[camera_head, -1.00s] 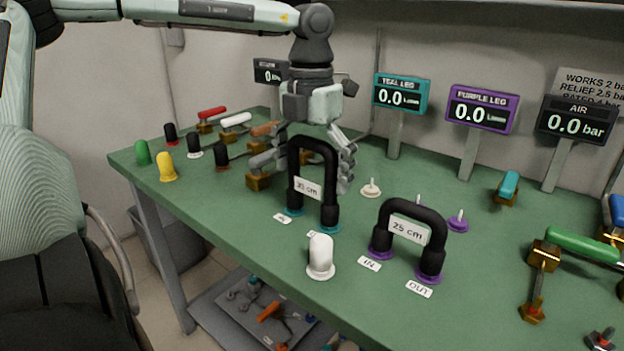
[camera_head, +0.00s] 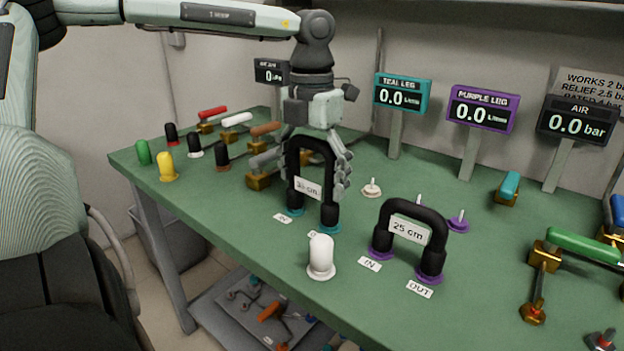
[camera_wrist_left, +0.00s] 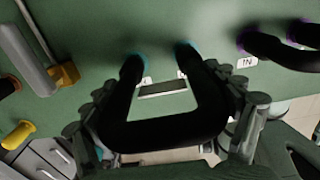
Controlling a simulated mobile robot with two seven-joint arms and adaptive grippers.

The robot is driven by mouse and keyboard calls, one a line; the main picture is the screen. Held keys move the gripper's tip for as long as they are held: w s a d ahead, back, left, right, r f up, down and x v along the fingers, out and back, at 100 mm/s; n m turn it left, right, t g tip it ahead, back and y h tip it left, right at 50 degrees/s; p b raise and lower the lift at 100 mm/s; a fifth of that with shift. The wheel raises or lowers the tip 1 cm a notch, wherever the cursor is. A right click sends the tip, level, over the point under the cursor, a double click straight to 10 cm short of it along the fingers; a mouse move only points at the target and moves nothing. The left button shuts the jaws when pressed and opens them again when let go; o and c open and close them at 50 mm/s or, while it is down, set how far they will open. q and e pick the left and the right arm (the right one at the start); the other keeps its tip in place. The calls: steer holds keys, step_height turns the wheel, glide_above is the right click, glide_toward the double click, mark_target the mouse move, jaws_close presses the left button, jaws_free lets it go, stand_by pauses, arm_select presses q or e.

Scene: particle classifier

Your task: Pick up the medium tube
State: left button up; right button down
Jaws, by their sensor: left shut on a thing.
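A tall black U-shaped tube (camera_head: 330,190) stands upright on two teal bases, its ends down. Its white label (camera_head: 308,188) reads in cm, but the number is hard to read. My left gripper (camera_head: 315,178) is around this tube from above, shut on it, with fingers on both sides. In the left wrist view the tube (camera_wrist_left: 165,132) lies between the fingers, its ends at the teal bases. A shorter black tube (camera_head: 412,210), labelled 25 cm, stands on purple bases to the right. My right gripper is out of view.
A white capped plug (camera_head: 321,256) stands near the front edge. A teal display (camera_head: 402,94) and a purple display (camera_head: 482,109) stand behind. A green-handled valve (camera_head: 580,246) is at the right.

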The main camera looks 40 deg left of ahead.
mark_target(309, 138)
arm_select(q)
steer(key=r, duration=0.4)
steer(key=shift+s+r, duration=0.2)
steer(key=shift+r, duration=0.05)
steer(key=s+a+r+b, duration=0.2)
steer(key=s+r, duration=0.4)
steer(key=s, duration=0.4)
steer(key=shift+s+a+r, duration=0.2)
steer(key=shift+s+a, duration=0.2)
steer(key=shift+a, duration=0.3)
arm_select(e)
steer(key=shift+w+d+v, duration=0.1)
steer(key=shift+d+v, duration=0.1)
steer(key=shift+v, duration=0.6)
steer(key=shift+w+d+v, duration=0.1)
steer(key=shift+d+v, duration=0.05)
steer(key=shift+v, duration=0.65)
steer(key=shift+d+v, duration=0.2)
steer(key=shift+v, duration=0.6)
arm_select(q)
steer(key=shift+r, duration=0.2)
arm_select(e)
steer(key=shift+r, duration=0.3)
arm_select(q)
steer(key=shift+r+p, duration=2.05)
steer(key=shift+r, duration=0.1)
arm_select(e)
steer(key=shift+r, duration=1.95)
